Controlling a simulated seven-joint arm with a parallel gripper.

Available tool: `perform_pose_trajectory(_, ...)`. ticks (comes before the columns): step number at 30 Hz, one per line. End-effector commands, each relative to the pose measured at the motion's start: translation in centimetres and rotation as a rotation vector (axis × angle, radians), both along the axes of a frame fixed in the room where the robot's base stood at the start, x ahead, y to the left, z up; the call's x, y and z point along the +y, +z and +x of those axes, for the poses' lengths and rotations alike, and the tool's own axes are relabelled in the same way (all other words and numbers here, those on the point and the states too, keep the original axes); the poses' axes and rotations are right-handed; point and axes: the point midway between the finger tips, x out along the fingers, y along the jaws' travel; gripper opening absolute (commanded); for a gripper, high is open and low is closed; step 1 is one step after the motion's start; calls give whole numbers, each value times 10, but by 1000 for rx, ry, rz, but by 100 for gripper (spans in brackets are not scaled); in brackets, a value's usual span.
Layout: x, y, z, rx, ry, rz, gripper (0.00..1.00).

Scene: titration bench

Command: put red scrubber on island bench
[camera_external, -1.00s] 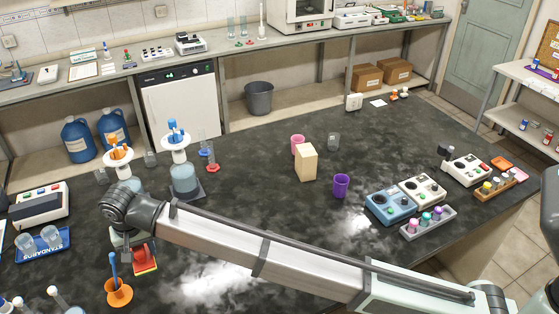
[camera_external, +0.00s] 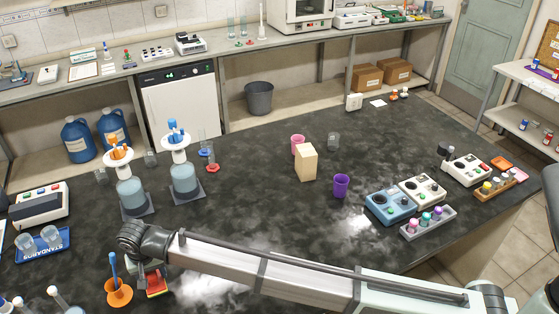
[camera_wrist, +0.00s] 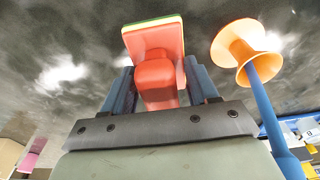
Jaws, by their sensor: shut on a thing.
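The red scrubber (camera_external: 156,284) has a red body with a thin yellow and green layer along one side. My gripper (camera_external: 150,272) is shut on it at the near left of the dark island bench (camera_external: 250,232). In the wrist view, the scrubber (camera_wrist: 152,40) shows between the two blue-grey fingers of my gripper (camera_wrist: 160,88), its block-shaped grip toward the camera. The scrubber is low over the bench top. I cannot tell whether it touches the surface.
An orange flared holder (camera_external: 118,293) with a blue rod stands just left of the scrubber. Two blue-grey bottles on dark bases (camera_external: 133,197) (camera_external: 185,179) stand behind. A wooden block (camera_external: 306,163) and purple cup (camera_external: 341,186) are mid-bench.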

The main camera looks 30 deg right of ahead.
Motion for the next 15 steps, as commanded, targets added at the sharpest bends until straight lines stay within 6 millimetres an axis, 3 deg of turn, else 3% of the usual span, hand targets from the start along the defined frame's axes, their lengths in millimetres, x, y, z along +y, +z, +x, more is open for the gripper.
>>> perform_pose_trajectory(6, -1, -27, 0, 1, 0, -1, 23)
perform_pose_trajectory(15, 0, -31, 0, 0, 0, 0, 23)
